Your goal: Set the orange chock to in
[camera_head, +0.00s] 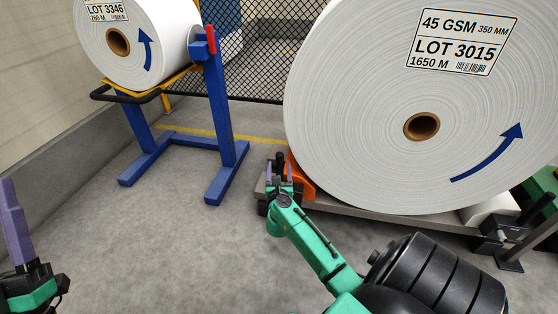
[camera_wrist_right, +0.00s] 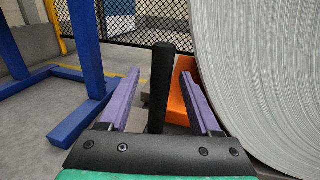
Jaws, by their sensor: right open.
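The orange chock (camera_head: 303,181) sits at the left end of the low rail under the big white roll (camera_head: 355,110), close to the roll's lower left side. It also shows in the right wrist view (camera_wrist_right: 178,104), partly hidden by a finger. A black upright handle (camera_wrist_right: 161,80) stands beside the chock; how they join is hidden. My right gripper (camera_head: 280,172) is open, with its purple fingers on either side of the handle and gaps visible in the wrist view. My left gripper (camera_head: 14,225) is at the left edge, one purple finger showing, away from the chock.
A blue stand (camera_head: 218,120) with a smaller white roll (camera_head: 150,45) is at the back left. The grey rail (camera_head: 350,206) runs right under the big roll. A black mesh fence (camera_head: 270,60) closes the back. The floor at left front is clear.

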